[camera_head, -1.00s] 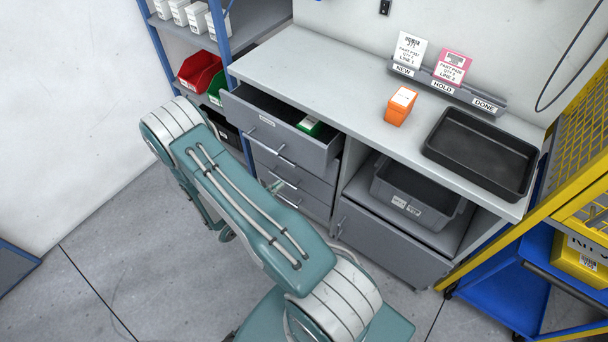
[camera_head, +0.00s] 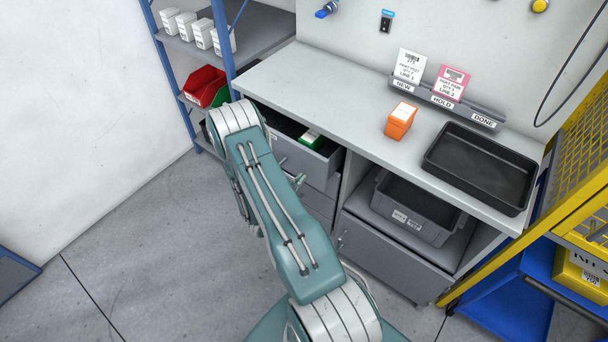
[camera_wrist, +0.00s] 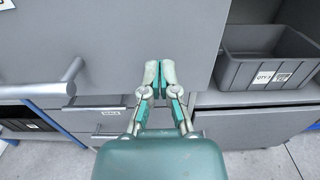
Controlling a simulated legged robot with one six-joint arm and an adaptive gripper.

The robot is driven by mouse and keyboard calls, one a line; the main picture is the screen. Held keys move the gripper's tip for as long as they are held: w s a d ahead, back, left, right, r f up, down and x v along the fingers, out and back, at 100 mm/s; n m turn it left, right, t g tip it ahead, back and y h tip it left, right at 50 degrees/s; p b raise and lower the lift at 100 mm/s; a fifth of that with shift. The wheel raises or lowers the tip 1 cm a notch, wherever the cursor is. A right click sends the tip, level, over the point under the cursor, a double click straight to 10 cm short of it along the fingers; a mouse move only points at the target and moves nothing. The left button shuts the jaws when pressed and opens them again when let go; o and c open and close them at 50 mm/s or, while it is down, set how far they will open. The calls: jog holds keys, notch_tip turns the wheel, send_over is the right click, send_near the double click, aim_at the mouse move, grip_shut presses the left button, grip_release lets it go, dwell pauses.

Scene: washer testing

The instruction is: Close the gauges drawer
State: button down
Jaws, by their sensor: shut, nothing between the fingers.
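The open top drawer (camera_head: 312,164) of the grey bench sticks out under the worktop, with a green and white box (camera_head: 310,139) inside. My arm covers its left part in the head view. In the wrist view the grey drawer front (camera_wrist: 120,40) fills the upper left, with a bar handle (camera_wrist: 68,82) to the left of my gripper (camera_wrist: 160,72). My gripper is shut and empty, its tips in front of the drawer front near its lower edge. I cannot tell whether they touch it. The label of this drawer is hidden.
Lower drawers (camera_wrist: 105,116) sit shut beneath. A grey bin (camera_head: 414,207) stands on the open shelf to the right. The worktop (camera_head: 320,85) carries an orange box (camera_head: 400,121) and a black tray (camera_head: 480,165). A blue-framed shelf (camera_head: 228,45) stands left and a yellow rack (camera_head: 575,200) right.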

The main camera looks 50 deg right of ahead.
jog(key=shift+w+d, duration=0.1)
jog(key=shift+d, duration=1.1)
jog(key=d, duration=0.9)
jog(key=shift+w+d, duration=0.3)
jog(key=shift+w, duration=0.05)
jog(key=shift+a+r, duration=0.1)
jog(key=shift+a, duration=0.05)
